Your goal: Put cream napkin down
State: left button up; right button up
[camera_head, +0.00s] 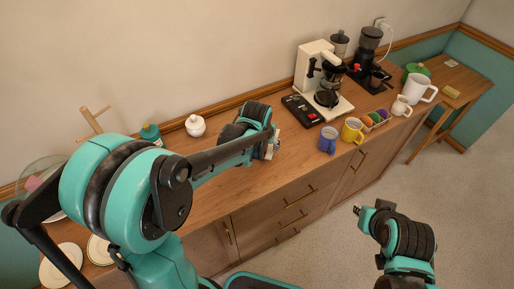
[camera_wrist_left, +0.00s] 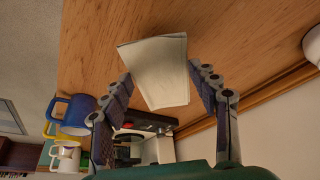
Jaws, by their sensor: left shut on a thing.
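The cream napkin (camera_wrist_left: 158,70) is a folded pale rectangle between the two fingers of my left gripper (camera_wrist_left: 160,90) in the left wrist view. The fingers are shut on its sides, and the wooden counter (camera_wrist_left: 235,30) lies behind it. In the head view, my left gripper (camera_head: 271,148) is over the counter, left of the blue mug, and the napkin is mostly hidden by it. I cannot tell whether the napkin touches the counter. My right gripper (camera_head: 366,208) is in front of the counter, above the floor; its fingers are too small to read.
A blue mug (camera_head: 327,141), a yellow mug (camera_head: 352,130) and a black device (camera_head: 302,111) stand to the right. A white coffee maker (camera_head: 311,68) is behind them. A white lidded pot (camera_head: 195,126) stands at the back left. Bare counter (camera_head: 225,185) lies near the left gripper.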

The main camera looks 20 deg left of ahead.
pick_arm(q)
jog(key=a+f, duration=0.1)
jog(key=w+a+f, duration=0.1)
jog(key=w+a+b, duration=0.1)
jog(key=a, duration=0.1)
jog(key=shift+f, duration=0.4)
jog(key=shift+f+b, duration=0.85)
jog(key=shift+f, duration=1.15)
jog(key=shift+f, duration=0.1)
jog(key=o, duration=0.7)
